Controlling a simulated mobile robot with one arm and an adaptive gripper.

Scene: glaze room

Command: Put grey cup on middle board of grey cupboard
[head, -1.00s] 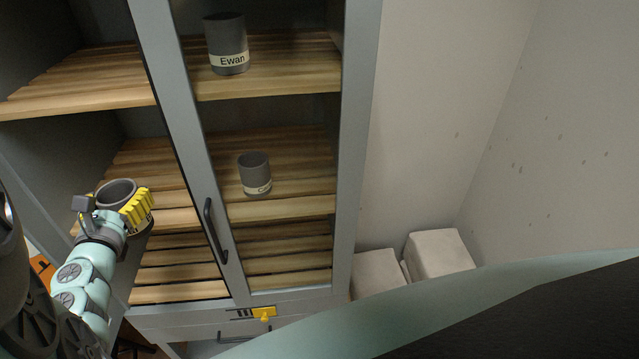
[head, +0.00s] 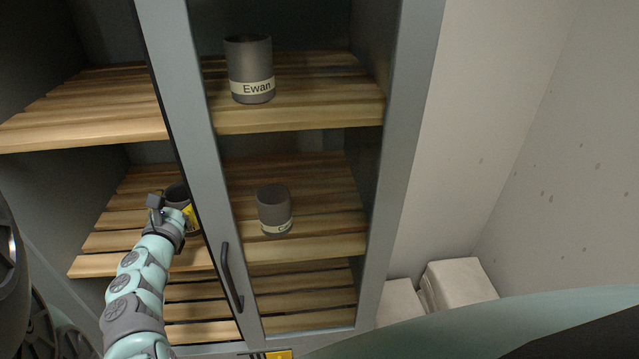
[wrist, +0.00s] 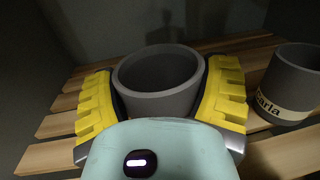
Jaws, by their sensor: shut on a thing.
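The grey cup (wrist: 157,100) is upright between the yellow fingers of my gripper (wrist: 160,98) in the wrist view, and the gripper is shut on it. In the head view the cup (head: 177,194) is partly hidden by my gripper (head: 180,215) and the door frame. They are inside the left opening of the grey cupboard (head: 408,110), at the slatted middle board (head: 110,220). Whether the cup's base touches the board is hidden.
A labelled cup (head: 273,210) stands on the middle board to the right; in the wrist view its label ends in "arla" (wrist: 290,85). A cup marked Ewan (head: 250,70) stands on the board above. The door frame with a dark handle (head: 230,278) stands close right of my arm.

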